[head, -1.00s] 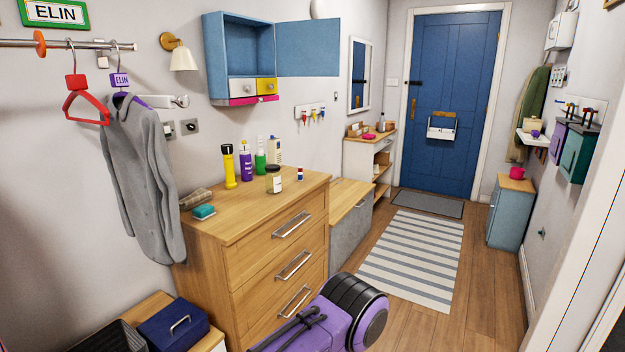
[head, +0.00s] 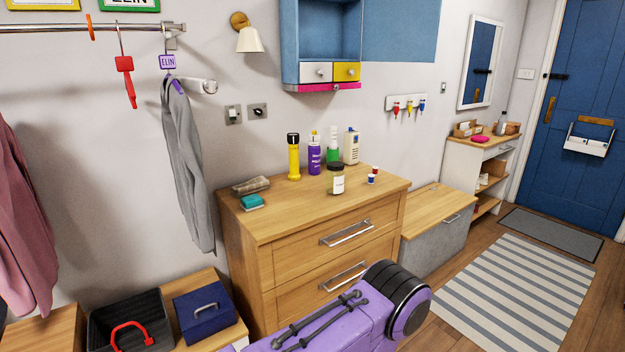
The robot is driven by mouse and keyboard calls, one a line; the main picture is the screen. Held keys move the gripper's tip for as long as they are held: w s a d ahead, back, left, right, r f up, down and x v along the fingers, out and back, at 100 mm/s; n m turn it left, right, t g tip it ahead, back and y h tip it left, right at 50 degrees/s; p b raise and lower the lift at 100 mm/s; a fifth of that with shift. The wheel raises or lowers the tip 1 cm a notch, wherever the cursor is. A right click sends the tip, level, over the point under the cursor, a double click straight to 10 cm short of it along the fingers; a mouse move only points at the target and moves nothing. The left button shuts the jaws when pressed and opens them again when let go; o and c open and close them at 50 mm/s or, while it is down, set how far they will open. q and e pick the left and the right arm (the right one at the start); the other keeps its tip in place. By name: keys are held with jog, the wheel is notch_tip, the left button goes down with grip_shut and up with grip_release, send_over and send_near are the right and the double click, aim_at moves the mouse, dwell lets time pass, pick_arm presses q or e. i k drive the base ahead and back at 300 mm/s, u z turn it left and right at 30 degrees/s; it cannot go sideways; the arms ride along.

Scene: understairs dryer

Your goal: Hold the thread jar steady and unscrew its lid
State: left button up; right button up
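The thread jar (head: 336,182) stands upright on top of the wooden chest of drawers (head: 290,222), near the middle of its top. It is a small, see-through, greenish jar with a white label and a dark lid (head: 336,168) on it. What is inside is too small to tell. Neither of my grippers is in view, and nothing touches the jar.
Behind the jar stand a yellow-and-black torch (head: 293,160), a purple bottle (head: 314,156), a green-and-white bottle (head: 333,148) and a cream container (head: 351,148). Small spools (head: 371,179) lie to its right. A teal sponge (head: 251,201) and a brush (head: 250,186) lie left.

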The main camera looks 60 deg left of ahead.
aim_at(335, 178)
jog(key=u, duration=0.8)
jog(key=i, duration=0.75)
jog(key=u, duration=0.9)
